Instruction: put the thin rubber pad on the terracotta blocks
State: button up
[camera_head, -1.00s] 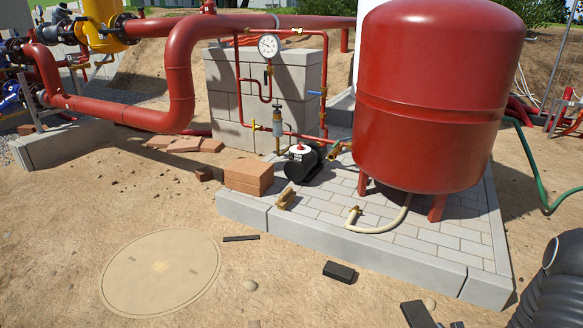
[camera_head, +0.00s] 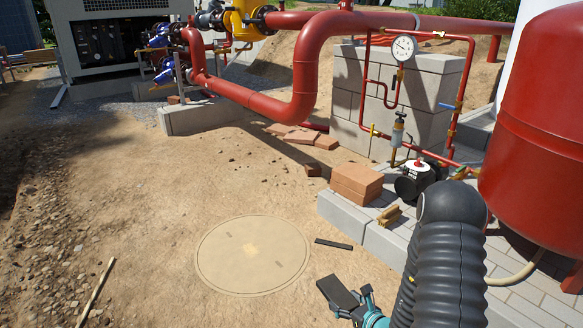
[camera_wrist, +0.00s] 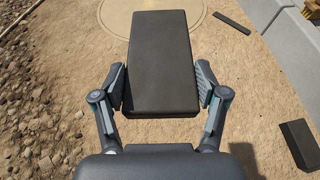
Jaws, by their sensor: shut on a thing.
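The terracotta blocks (camera_head: 357,183) are stacked on the corner of a pale paved plinth, right of centre in the head view; their top is bare. My gripper (camera_head: 357,298) is low at the front, nearer than the blocks and clear of them. It is shut on a flat, dark rectangular pad (camera_head: 336,291) and holds it by its two long sides. In the wrist view my gripper (camera_wrist: 161,85) has a finger on each side of the pad (camera_wrist: 163,55), whose broad face shows. The blocks are out of the wrist view.
A thin dark strip (camera_head: 333,244) lies on the sand beside a round cover (camera_head: 235,270). A dark block (camera_wrist: 300,143) shows at the wrist view's right. A small wooden piece (camera_head: 390,214) and a black pump (camera_head: 412,182) stand near the blocks. A red tank (camera_head: 540,150) is at right.

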aim_at(358, 172)
jog(key=u, duration=0.5)
jog(key=i, duration=2.65)
jog(key=z, duration=1.55)
jog(key=i, duration=0.6)
jog(key=z, duration=0.65)
